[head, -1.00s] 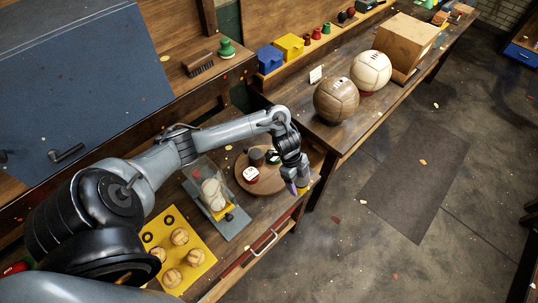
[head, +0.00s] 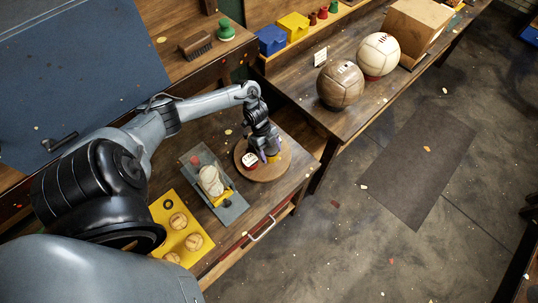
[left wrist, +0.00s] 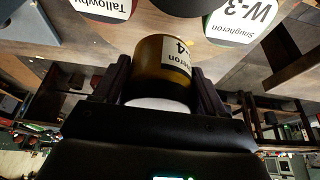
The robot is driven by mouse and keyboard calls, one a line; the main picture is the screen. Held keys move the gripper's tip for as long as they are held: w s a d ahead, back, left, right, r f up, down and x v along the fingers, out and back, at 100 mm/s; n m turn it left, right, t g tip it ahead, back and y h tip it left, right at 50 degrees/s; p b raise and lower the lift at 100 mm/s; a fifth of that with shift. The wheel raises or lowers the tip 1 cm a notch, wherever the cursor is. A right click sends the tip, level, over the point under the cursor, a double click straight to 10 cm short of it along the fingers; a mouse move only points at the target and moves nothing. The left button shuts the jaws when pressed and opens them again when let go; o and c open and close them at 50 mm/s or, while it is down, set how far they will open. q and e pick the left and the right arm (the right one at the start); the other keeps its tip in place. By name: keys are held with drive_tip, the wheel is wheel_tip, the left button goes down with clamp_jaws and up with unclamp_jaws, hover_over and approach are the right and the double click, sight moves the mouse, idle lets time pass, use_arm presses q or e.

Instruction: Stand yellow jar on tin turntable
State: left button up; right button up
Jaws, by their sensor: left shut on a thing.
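My left gripper (head: 270,156) is shut on the yellow jar (left wrist: 160,55), which has a white label and sits between both fingers in the left wrist view. In the head view the gripper points down over the right part of the round, brown-looking turntable (head: 265,175), and mostly hides the jar. I cannot tell whether the jar touches the turntable. A red jar with a white label (head: 249,160) stands on the turntable to the left of the gripper. The left wrist view shows two labelled jars beyond the held one, including a jar marked W-3 (left wrist: 240,20). My right gripper is out of view.
A grey board with a pale ball-like piece (head: 211,181) lies left of the turntable. A yellow tray (head: 205,248) holds several small balls. Two large leather balls, one brown (head: 340,84) and one cream (head: 378,55), stand on the bench at the right.

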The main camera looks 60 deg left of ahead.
use_arm(q)
drive_tip(key=shift+a+f, duration=0.25)
drive_tip(key=shift+f, duration=1.9)
drive_tip(key=shift+f, duration=0.15)
drive_tip(key=o, duration=1.2)
drive_tip(key=shift+c, duration=0.2)
